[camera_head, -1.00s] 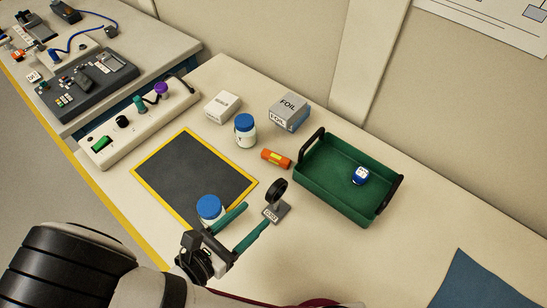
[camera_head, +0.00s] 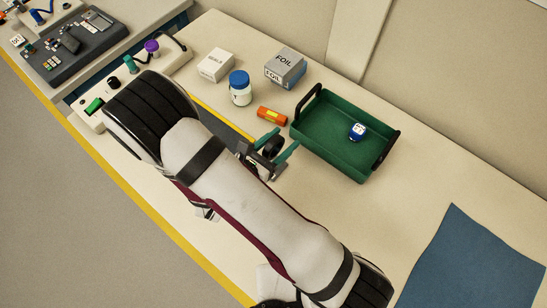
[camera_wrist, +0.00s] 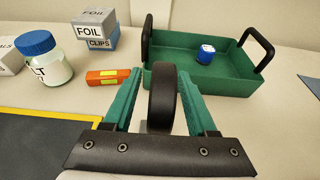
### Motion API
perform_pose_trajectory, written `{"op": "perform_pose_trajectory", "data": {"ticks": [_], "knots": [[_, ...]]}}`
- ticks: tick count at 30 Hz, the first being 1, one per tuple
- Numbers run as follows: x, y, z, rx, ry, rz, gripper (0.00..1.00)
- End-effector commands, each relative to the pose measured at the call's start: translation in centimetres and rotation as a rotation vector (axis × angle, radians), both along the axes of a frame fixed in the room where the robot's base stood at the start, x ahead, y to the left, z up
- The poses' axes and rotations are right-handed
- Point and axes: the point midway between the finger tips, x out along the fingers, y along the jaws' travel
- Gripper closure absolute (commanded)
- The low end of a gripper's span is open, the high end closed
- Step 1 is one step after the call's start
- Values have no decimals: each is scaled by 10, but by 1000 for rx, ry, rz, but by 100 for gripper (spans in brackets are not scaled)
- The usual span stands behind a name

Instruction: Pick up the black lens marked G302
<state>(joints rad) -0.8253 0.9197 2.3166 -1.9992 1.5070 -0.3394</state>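The black lens (camera_head: 273,146) is a round dark disc on a small stand, upright on the pale bench near the green tray. Its marking cannot be read now. In the wrist view the lens (camera_wrist: 162,92) is seen nearly edge-on between the two teal fingers. My gripper (camera_head: 278,143) is open, with one finger on each side of the lens. In the wrist view my gripper (camera_wrist: 160,76) shows a gap between each finger and the lens. My arm hides part of the bench.
The green tray (camera_head: 330,162) with a small blue-and-white bottle (camera_head: 357,131) stands just beyond the lens. A dark yellow-edged mat (camera_wrist: 40,140) lies left. The bench's right side is clear around a blue sheet (camera_head: 480,265).

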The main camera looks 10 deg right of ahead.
Motion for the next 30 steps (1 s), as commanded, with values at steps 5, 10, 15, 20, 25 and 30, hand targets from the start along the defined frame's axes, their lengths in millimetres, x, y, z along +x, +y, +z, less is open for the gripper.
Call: {"op": "perform_pose_trajectory", "data": {"ticks": [5,10,15,20,25,30], "knots": [[0,0,0,0,0,0,76],[0,0,0,0,0,0,100],[0,0,0,0,0,0,100],[0,0,0,0,0,0,100],[0,0,0,0,0,0,100],[0,0,0,0,0,0,100]]}}
